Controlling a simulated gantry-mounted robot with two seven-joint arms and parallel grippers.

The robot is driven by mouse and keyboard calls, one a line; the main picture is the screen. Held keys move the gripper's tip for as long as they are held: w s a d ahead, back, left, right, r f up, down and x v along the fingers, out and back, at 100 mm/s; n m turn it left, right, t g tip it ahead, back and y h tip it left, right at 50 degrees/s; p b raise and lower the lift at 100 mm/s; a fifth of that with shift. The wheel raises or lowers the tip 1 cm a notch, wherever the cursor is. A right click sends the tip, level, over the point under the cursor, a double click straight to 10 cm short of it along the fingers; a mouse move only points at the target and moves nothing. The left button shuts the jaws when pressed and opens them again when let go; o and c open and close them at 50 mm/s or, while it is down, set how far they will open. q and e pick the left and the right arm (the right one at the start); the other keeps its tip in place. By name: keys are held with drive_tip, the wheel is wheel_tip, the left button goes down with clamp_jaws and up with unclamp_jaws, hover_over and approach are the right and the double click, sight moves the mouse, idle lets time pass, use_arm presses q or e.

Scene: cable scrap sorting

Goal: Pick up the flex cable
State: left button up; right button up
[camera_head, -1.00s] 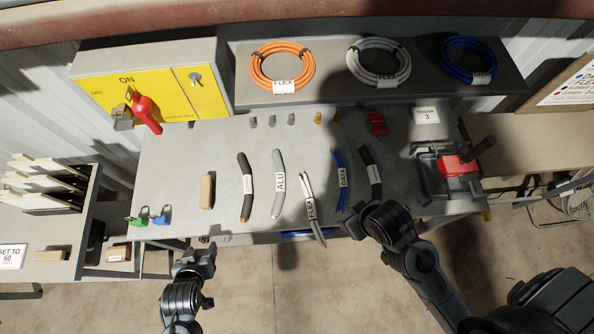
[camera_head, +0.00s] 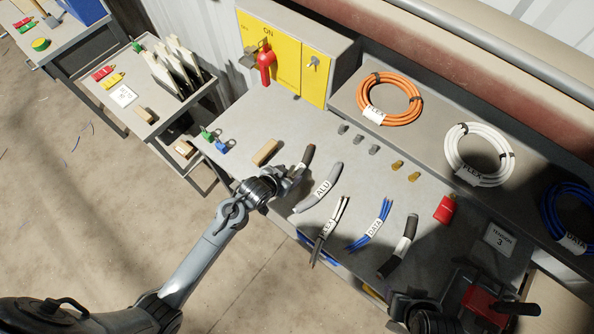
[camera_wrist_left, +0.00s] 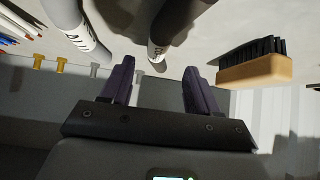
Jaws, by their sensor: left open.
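The flex cable (camera_head: 329,228), a short bundle of white and dark strands with a FLEX label, lies on the grey workbench, its lower end at the front edge. My left gripper (camera_head: 296,178) is open and empty over the bench by the dark brown cable (camera_head: 305,160), left of the grey ALU cable (camera_head: 319,188) and the flex cable. In the left wrist view, the brown cable (camera_wrist_left: 178,28) lies beyond the spread fingers (camera_wrist_left: 158,82). Loose wires show at the upper left there; I cannot tell which cable they belong to. Part of my right arm shows at the bottom right, its fingers not distinguishable.
A blue DATA cable (camera_head: 372,224) and a black cable (camera_head: 400,247) lie right of the flex cable. A wooden brush (camera_head: 265,152) lies left; its bristles show in the left wrist view (camera_wrist_left: 252,68).

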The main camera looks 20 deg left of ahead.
sight(296, 172)
use_arm(q)
drive_tip(key=shift+x, duration=2.75)
drive_tip(key=shift+s+d+f, duration=0.1)
drive_tip(key=shift+s+d, duration=0.1)
drive_tip(key=shift+c, duration=0.4)
clamp_jaws()
